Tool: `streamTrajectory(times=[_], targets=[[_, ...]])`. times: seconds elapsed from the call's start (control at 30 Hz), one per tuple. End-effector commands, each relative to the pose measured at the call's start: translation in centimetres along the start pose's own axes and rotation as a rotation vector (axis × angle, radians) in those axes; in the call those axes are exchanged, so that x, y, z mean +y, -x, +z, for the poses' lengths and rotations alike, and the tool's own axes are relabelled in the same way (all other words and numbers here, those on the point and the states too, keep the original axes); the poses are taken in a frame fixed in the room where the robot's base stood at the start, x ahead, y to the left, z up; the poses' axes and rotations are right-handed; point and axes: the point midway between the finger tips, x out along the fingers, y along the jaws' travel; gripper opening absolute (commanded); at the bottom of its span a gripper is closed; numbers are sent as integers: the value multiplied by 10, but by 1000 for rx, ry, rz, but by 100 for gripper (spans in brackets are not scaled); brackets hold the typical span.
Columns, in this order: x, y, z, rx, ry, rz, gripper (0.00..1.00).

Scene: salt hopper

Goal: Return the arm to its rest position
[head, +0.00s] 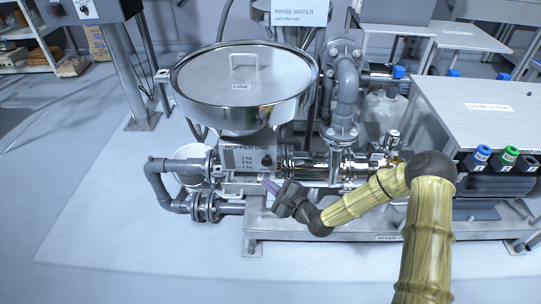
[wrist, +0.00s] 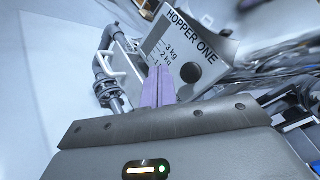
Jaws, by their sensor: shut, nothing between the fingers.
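My arm reaches in from the lower right of the head view, and my gripper (head: 267,184) is in front of the hopper's panel. Its purple fingers also show in the wrist view (wrist: 158,76), pressed together with nothing between them. The grey "HOPPER ONE" panel (head: 239,160) has weight marks and a black round knob; it fills the upper middle of the wrist view (wrist: 212,48). In the wrist view the fingertips overlap the panel's lower left part, left of the knob (wrist: 191,72). I cannot tell whether they touch it.
The steel hopper (head: 242,105) has its lid (head: 244,75) on, labelled "ONE". Grey pipes and valves (head: 346,95) stand to its right. A grey table (head: 480,100) with colored connectors (head: 483,153) is at the right. The floor (head: 120,230) at the left is clear.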

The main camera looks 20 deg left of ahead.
Motion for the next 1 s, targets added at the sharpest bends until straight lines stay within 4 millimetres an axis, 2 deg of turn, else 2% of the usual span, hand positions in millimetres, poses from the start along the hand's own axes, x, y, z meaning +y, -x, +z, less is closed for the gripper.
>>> streamTrajectory(times=[0.27,0.47,0.77,1.0], targets=[[0,2,-1,13,35,22,0],[1,21,-12,106,272,187,0],[-18,93,-40,290,741,572,0],[-49,170,-43,395,1001,877,0]])
